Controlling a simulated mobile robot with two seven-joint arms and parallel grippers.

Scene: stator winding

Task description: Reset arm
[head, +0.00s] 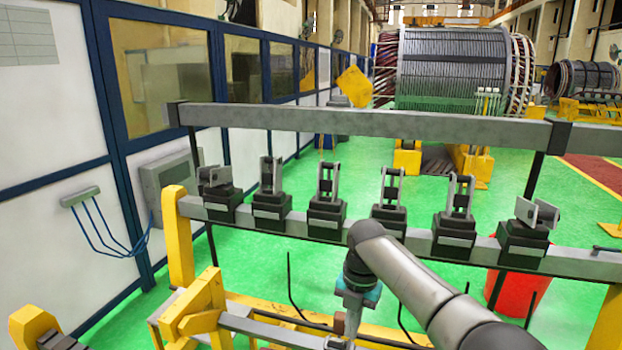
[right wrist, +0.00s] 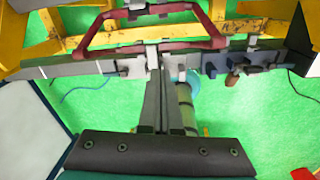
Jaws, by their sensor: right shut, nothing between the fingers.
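My right arm comes in from the lower right of the head view and bends down in front of the rack. My right gripper (head: 350,322) hangs below its wrist, over the low yellow frame. In the right wrist view its two long grey fingers (right wrist: 157,72) are together with nothing between them. They point toward a rail (right wrist: 105,66) with a dark red handle-like frame (right wrist: 150,40) above it. I cannot tell whether the fingertips touch the rail. My left gripper is not in view.
A grey rack rail (head: 290,222) with several dark clamp blocks spans the head view, below an upper grey beam (head: 360,122). A yellow frame (head: 200,305) stands low at left. A red bin (head: 518,290) stands behind at right. A large wound stator (head: 455,70) is farther back.

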